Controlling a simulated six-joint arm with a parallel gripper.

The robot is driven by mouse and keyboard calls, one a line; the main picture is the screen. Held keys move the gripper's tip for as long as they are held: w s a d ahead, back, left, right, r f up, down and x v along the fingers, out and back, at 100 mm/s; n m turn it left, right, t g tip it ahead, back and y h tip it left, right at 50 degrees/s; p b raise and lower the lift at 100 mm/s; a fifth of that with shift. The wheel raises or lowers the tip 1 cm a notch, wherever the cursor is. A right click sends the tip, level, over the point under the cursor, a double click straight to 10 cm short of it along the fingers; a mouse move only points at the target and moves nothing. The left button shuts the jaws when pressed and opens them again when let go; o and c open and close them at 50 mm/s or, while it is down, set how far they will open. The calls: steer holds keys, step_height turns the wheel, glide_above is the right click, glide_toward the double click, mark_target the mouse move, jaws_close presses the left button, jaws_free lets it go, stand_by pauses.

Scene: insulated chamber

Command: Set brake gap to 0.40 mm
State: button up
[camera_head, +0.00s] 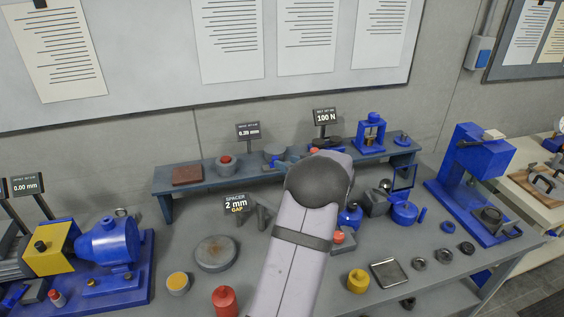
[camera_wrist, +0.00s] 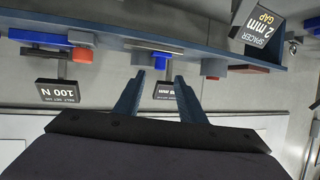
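A small black readout (camera_head: 248,131) showing 0.39 mm stands at the back of the raised blue-grey shelf. Its top label is too small to read. In the upside-down wrist view, a partly covered mm readout (camera_wrist: 165,90) shows between my fingers. A grey round part (camera_head: 275,151) sits on the shelf right of the readout, with a blue piece in front, partly hidden by my arm. Contact cannot be told.
A 100 N readout (camera_head: 325,116) and a blue press-like frame (camera_head: 370,131) stand right along the shelf. A grey cylinder with red knob (camera_head: 225,164) stands left. A 2 mm spacer sign (camera_head: 237,204), blue motor (camera_head: 109,239) and several loose parts occupy the bench below.

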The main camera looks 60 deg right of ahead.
steer(key=shift+w, duration=0.1)
steer(key=shift+p+x, duration=1.2)
steer(key=shift+x, duration=2.4)
jaws_close()
